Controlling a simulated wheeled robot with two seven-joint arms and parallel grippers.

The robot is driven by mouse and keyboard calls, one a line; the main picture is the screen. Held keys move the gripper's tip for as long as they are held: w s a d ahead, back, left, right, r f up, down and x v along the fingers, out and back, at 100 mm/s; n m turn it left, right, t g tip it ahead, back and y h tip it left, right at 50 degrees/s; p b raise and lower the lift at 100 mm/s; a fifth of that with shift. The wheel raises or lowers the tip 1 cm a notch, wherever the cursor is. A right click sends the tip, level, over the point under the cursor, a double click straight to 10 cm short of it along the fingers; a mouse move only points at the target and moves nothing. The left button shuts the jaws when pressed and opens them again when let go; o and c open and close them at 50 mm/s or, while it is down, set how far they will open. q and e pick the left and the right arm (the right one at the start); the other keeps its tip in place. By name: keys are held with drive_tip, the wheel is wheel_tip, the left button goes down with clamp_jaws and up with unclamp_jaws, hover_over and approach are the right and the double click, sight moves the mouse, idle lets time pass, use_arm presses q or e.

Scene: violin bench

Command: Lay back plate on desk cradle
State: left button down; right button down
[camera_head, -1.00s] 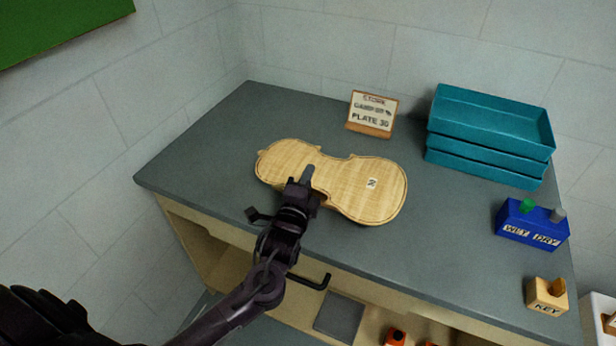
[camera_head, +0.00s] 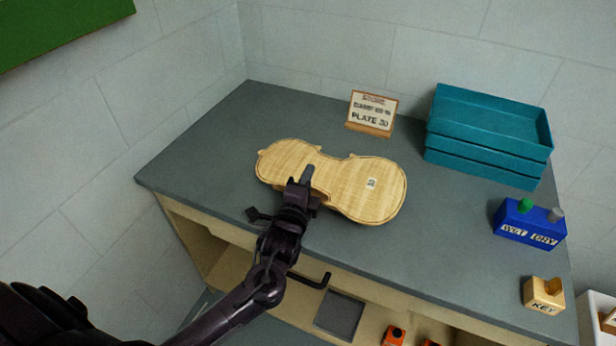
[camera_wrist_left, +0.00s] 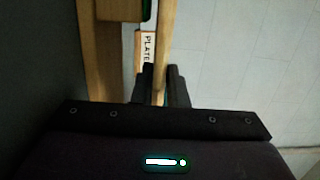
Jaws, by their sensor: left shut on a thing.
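The back plate (camera_head: 340,185) is a pale wooden violin-shaped plate with a small label on its wide right end. It lies roughly flat over the grey desk, long side left to right. My left gripper (camera_head: 306,178) is shut on its near edge at the waist. In the left wrist view the plate (camera_wrist_left: 164,40) shows edge-on between the two fingers (camera_wrist_left: 161,88). The desk cradle cannot be made out; the plate may hide it. I cannot tell whether the plate touches a support. My right gripper is not in view.
A card sign (camera_head: 373,110) reading PLATE stands behind the plate. Stacked teal trays (camera_head: 488,150) stand at the back right. A blue WET/DRY holder (camera_head: 528,224) and a wooden KEY block (camera_head: 544,294) sit on the right. The left part of the desk (camera_head: 205,160) is clear.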

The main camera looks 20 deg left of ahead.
use_arm(q)
drive_tip(key=shift+f, duration=0.35)
idle(0.4)
drive_tip(key=c, duration=1.4)
unclamp_jaws()
drive_tip(key=shift+o, duration=0.2)
